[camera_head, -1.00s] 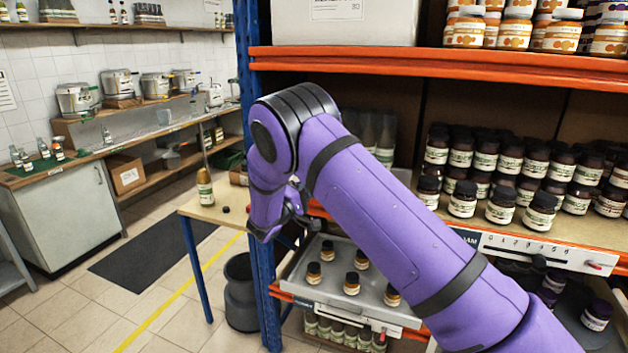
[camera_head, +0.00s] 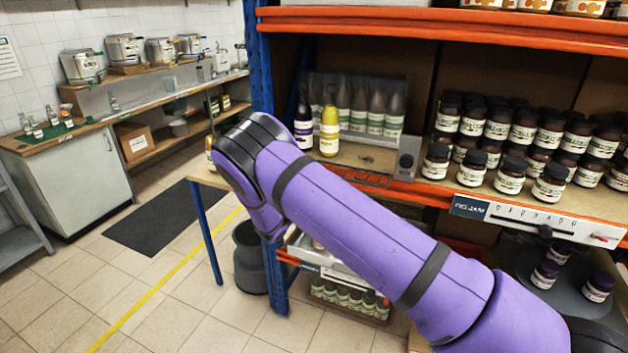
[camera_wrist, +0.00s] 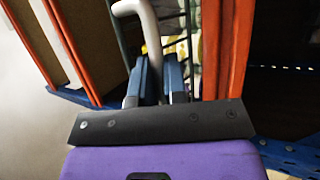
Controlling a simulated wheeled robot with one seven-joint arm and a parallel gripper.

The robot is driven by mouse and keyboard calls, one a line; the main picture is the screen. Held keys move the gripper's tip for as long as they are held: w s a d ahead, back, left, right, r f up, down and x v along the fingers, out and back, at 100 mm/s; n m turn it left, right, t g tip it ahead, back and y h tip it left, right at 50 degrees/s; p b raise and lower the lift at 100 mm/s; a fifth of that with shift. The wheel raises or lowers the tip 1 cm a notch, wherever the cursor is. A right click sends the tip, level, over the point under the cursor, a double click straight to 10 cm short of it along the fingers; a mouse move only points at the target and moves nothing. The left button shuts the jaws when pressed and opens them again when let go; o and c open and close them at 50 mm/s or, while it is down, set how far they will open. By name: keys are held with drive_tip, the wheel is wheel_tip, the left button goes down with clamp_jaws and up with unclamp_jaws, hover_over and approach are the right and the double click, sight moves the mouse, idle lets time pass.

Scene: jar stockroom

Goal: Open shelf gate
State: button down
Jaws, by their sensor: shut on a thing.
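In the wrist view my gripper (camera_wrist: 157,72) is shut around a pale curved handle (camera_wrist: 147,25), which passes down between the two blue-grey fingers. Dark thin bars (camera_wrist: 118,38) run beside the handle; I cannot tell whether they belong to the gate. In the head view my purple arm hides the gripper and handle. A greyish see-through panel (camera_head: 398,100) stands on the middle shelf with several bottles behind it. A grey block (camera_head: 407,158) is at its right end. I cannot tell for sure whether this panel is the gate.
Dark jars (camera_head: 497,124) fill the shelf to the right. A blue upright (camera_head: 262,60) and orange beams (camera_head: 440,28) frame the rack. A black bin (camera_head: 250,258) stands left, beside open floor.

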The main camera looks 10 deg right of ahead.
drive_tip(key=shift+f, duration=0.4)
drive_tip(key=c, duration=1.2)
unclamp_jaws()
drive_tip(key=shift+w+d, duration=0.1)
drive_tip(key=v, duration=1.1)
